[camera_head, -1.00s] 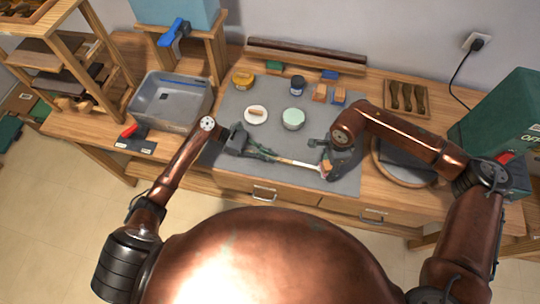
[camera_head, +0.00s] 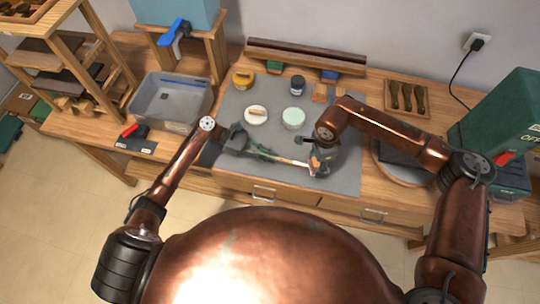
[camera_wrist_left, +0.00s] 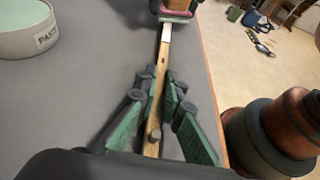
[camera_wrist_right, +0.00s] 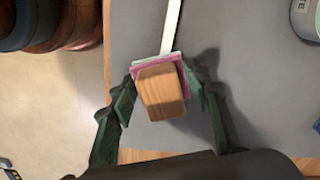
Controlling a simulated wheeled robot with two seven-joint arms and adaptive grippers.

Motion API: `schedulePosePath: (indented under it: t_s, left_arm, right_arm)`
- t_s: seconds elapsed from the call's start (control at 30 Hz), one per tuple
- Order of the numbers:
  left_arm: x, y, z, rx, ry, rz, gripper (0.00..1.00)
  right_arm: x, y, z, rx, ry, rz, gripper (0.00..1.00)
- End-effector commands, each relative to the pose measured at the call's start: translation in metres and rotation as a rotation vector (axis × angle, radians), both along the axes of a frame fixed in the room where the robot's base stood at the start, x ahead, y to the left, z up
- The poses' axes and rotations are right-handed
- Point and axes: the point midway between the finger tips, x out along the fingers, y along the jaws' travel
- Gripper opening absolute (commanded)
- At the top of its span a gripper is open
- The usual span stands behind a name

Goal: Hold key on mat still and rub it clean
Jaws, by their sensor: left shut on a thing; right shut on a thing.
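The piano key (camera_head: 290,161) is a long thin wooden stick with a white end, lying along the front of the grey mat (camera_head: 235,100). My left gripper (camera_head: 262,152) is shut on its wooden shank; in the left wrist view the green-padded fingers (camera_wrist_left: 160,110) close on both sides of the key (camera_wrist_left: 162,65). My right gripper (camera_head: 317,160) is shut on a wooden block with a pink and white layer under it.
A jar of paste (camera_head: 293,118), a white dish (camera_head: 256,115), a yellow tin (camera_head: 242,79) and a dark jar (camera_head: 297,85) stand behind the key on the mat. A grey bin (camera_head: 170,98) is at left, a tool tray (camera_head: 407,97) at right. The table's front edge is close.

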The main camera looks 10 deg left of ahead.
Motion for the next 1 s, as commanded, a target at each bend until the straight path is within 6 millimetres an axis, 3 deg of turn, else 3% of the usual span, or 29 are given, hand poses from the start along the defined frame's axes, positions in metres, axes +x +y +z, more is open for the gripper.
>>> schedulePosePath:
  t_s: [0.17,0.8,1.0]
  left_arm:
    - [0.0,-0.001,0.001,-0.002,0.0,-0.001,0.0]
    - [0.0,-0.001,0.0,-0.001,0.0,-0.001,0.0]
    - [0.0,-0.001,0.0,-0.001,0.0,-0.001,0.0]
  right_arm:
    - [-0.001,0.0,0.003,0.0,0.002,0.001,0.25]
    - [0.0,0.0,0.064,0.0,-0.001,0.0,0.25]
    - [-0.001,0.0,0.069,0.0,0.002,0.0,0.25]
